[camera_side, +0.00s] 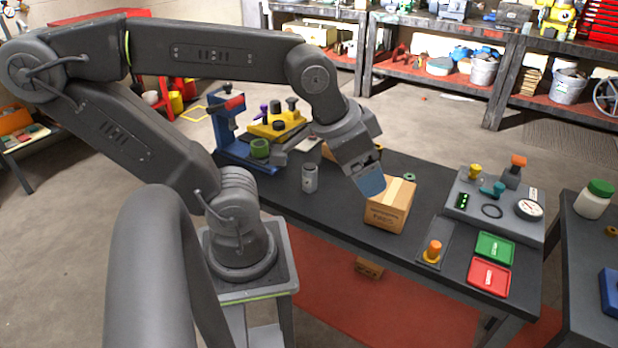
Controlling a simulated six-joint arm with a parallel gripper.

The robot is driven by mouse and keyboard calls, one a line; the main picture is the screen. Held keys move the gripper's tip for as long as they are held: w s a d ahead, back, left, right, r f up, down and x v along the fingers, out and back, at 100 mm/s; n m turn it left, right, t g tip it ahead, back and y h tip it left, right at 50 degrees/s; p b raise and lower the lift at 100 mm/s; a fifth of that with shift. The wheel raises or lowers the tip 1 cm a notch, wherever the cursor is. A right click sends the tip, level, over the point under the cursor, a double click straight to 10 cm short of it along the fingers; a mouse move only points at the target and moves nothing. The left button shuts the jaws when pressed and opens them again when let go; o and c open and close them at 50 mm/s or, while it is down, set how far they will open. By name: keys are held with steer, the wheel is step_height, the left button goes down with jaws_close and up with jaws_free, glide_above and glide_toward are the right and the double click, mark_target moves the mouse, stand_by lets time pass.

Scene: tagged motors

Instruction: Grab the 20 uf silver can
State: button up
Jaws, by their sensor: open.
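A small silver can (310,178) stands upright on the dark workbench (330,211), left of a cardboard box. Any marking on it is too small to read. My gripper (371,188) hangs down to the right of the can, at the left side of the cardboard box (391,206), apart from the can. Its fingers show as a blue-grey block. The gap between them is hidden from this side, and nothing is seen held in it.
A blue stand (232,135) and a yellow fixture (277,122) are at the bench's back left. A grey control panel (490,206), a green tray (494,249) and a red tray (489,277) are at the right. Bare bench lies between can and box.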

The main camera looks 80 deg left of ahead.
steer(key=m+g+y, duration=0.4)
steer(key=m+g, duration=0.3)
steer(key=m, duration=0.7)
glide_toward(313, 167)
steer(key=shift+m, duration=0.3)
steer(key=x, duration=0.7)
steer(key=shift+f, duration=0.15)
steer(key=shift+s+x, duration=0.2)
steer(key=shift+x, duration=2.85)
steer(key=shift+c, duration=0.4)
steer(key=c, duration=0.9)
